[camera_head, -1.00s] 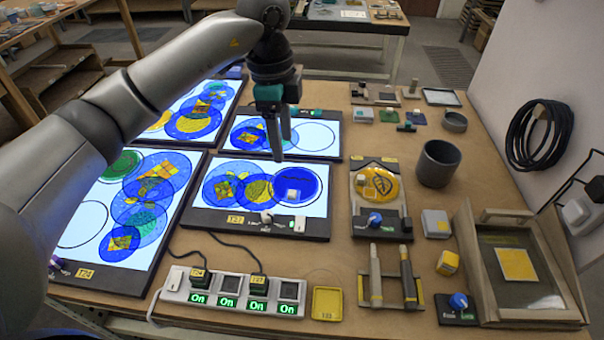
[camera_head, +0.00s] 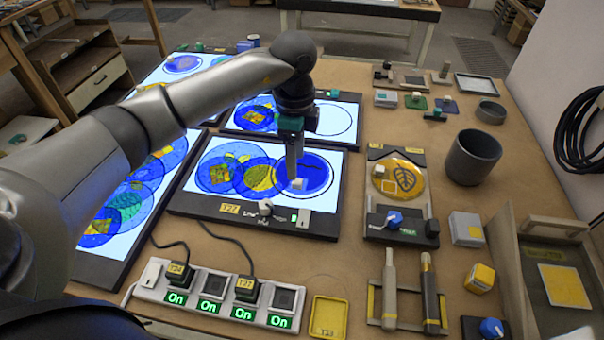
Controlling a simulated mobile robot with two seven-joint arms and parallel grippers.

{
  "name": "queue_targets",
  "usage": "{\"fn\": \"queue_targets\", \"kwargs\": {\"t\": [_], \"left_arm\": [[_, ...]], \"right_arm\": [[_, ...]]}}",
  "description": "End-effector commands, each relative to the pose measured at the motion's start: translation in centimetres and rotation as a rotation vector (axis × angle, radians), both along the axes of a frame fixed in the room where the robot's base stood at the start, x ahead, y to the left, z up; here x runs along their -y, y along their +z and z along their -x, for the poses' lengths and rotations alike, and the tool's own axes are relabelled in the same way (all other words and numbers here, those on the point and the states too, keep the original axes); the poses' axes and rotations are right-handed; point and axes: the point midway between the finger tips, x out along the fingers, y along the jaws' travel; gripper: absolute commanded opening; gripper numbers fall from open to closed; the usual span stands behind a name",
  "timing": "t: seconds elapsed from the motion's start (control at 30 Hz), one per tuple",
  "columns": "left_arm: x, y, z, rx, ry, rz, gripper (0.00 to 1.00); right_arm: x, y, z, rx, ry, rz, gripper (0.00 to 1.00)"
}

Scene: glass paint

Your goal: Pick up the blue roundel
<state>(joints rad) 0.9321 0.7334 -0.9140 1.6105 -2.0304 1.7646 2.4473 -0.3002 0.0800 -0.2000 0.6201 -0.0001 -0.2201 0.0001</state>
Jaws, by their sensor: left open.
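Several blue roundels lie on lit light panels. On the T27 panel (camera_head: 330,212), a plain, deeper blue roundel (camera_head: 318,178) lies at the right end, with a small pale knob (camera_head: 298,184) on it. Beside it on the same panel, two overlapping blue roundels with yellow patterns (camera_head: 222,172) lie to the left. My left gripper (camera_head: 293,176) points down over the plain blue roundel, its fingers close to the knob. It is open; I cannot tell whether the fingers touch the knob. They hide part of the roundel. My right gripper is not in view.
A power strip (camera_head: 148,294) with cables lies in front of the T27 panel. A yellow leaf roundel (camera_head: 404,176) on a stand and a dark cup (camera_head: 472,157) stand to the right. Other lit panels lie behind and left.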

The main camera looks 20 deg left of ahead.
Motion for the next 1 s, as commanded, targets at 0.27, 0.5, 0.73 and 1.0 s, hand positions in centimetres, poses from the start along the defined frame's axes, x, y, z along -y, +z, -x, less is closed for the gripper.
{"fn": "queue_targets", "kwargs": {"t": [0.27, 0.5, 0.73, 1.0], "left_arm": [[0.0, -2.3, -0.1, -0.002, 0.0, 0.0, 0.62], [0.0, -5.8, -0.4, -0.002, 0.0, -0.001, 0.62], [0.0, -6.5, -0.4, 0.002, -0.001, 0.0, 0.62], [0.0, -6.5, -0.4, 0.001, -0.001, 0.001, 0.45]], "right_arm": [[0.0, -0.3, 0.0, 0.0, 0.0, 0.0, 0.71], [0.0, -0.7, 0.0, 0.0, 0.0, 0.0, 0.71], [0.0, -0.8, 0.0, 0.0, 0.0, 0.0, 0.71], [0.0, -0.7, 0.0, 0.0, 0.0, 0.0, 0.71]]}}
